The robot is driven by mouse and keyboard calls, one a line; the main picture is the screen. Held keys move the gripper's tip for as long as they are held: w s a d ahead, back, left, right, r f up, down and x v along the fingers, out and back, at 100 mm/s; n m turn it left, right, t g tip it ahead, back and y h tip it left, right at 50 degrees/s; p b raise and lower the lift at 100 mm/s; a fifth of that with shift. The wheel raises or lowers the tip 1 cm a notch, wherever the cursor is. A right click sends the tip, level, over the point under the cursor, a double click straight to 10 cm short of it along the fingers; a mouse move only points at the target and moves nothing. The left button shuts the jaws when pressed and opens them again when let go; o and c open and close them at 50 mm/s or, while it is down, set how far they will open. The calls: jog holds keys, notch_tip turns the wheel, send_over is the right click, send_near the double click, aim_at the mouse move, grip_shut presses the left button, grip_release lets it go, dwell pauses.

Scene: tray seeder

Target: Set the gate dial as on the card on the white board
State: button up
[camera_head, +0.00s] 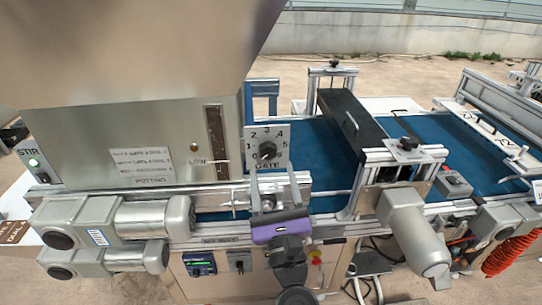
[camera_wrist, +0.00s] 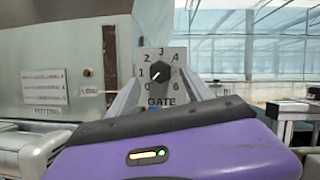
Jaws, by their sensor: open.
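The gate dial (camera_head: 267,150) is a black knob on a light plate marked GATE, with numbers around it. It also shows in the wrist view (camera_wrist: 162,72), where its white pointer line aims to the lower left, near 0 and 1; I cannot tell exactly. My gripper (camera_head: 272,177) is open and empty, with its two fingers apart just below and in front of the dial, not around the knob. A white board (camera_head: 22,238) with a brown card (camera_head: 14,230) shows at the left edge, cut off; part of its lettering reads DIAL, and I see no setting.
A white label (camera_head: 141,160) with several small lines sits on the hopper, over the word POTTING. A level window (camera_head: 216,140) marked LOW is left of the dial. A black bar (camera_head: 352,122) crosses the blue belt (camera_head: 425,130) on the right. Grey motors (camera_head: 120,220) jut out at the lower left.

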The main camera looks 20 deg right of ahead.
aim_at(268, 153)
jog(key=shift+p+x, duration=0.6)
jog(key=shift+x, duration=2)
grip_shut()
